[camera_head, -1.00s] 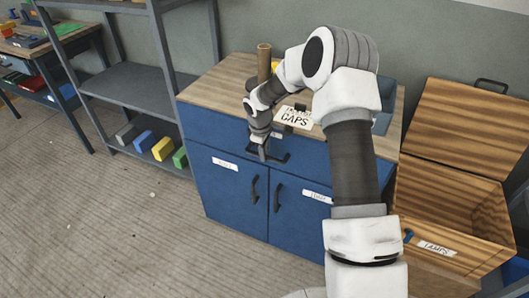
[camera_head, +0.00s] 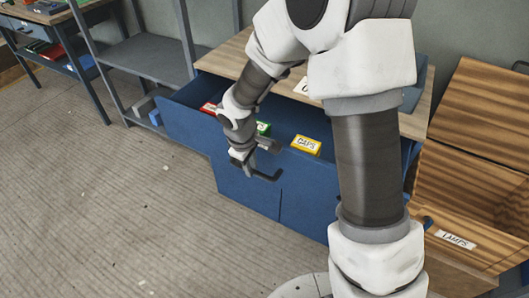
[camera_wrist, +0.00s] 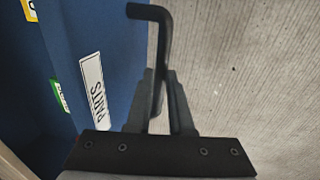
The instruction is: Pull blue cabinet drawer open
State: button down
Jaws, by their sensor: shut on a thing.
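The blue cabinet (camera_head: 247,192) stands in the middle of the head view with its wide top drawer (camera_head: 185,121) pulled well out. My gripper (camera_head: 256,167) is at the front of the drawer, shut on the dark drawer handle (camera_head: 268,176). In the wrist view my gripper's fingers (camera_wrist: 165,105) close around the handle (camera_wrist: 152,14), whose bent end sticks out beyond them. The blue drawer front beside it bears a white label reading PARTS (camera_wrist: 93,91). Inside the drawer lie a red box (camera_head: 209,107), a green box (camera_head: 263,128) and a yellow box labelled CAPS (camera_head: 306,145).
A wooden crate labelled LAMPS (camera_head: 455,240) with an open lid stands close at the right. A grey metal shelf (camera_head: 150,52) stands at the left, near the drawer's left end.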

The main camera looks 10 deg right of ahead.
jog(key=s+a+b, duration=0.3)
jog(key=s+a, duration=0.5)
jog(key=s, duration=0.3)
jog(key=shift+s+a+b, duration=0.3)
jog(key=shift+b, duration=0.1)
jog(key=c, duration=0.8)
grip_release()
notch_tip(320, 180, up, 8)
jog(key=s+p, duration=0.1)
jog(key=p, duration=0.1)
jog(key=shift+a+f+p, duration=0.25)
jog(key=shift+a+p, duration=0.05)
jog(key=shift+a, duration=0.1)
jog(key=shift+s, duration=0.1)
